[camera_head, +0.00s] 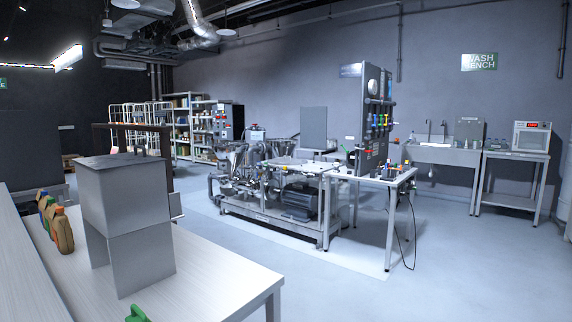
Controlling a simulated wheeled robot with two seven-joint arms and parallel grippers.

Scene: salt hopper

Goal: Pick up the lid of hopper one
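A grey metal hopper (135,258) stands on the pale table at the lower left. A flat grey lid (105,163) appears to cover its top, with small fittings near its back edge. A dark upright frame (165,145) rises behind it. I cannot read any number on the hopper, so I cannot tell whether it is hopper one. Neither of my grippers is in view.
Several jugs (63,232) stand left of the hopper on the table (225,285). A green object (138,314) is cut off at the bottom edge. Open floor (330,295) lies to the right. A machine skid (275,212) and side table (385,180) stand beyond.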

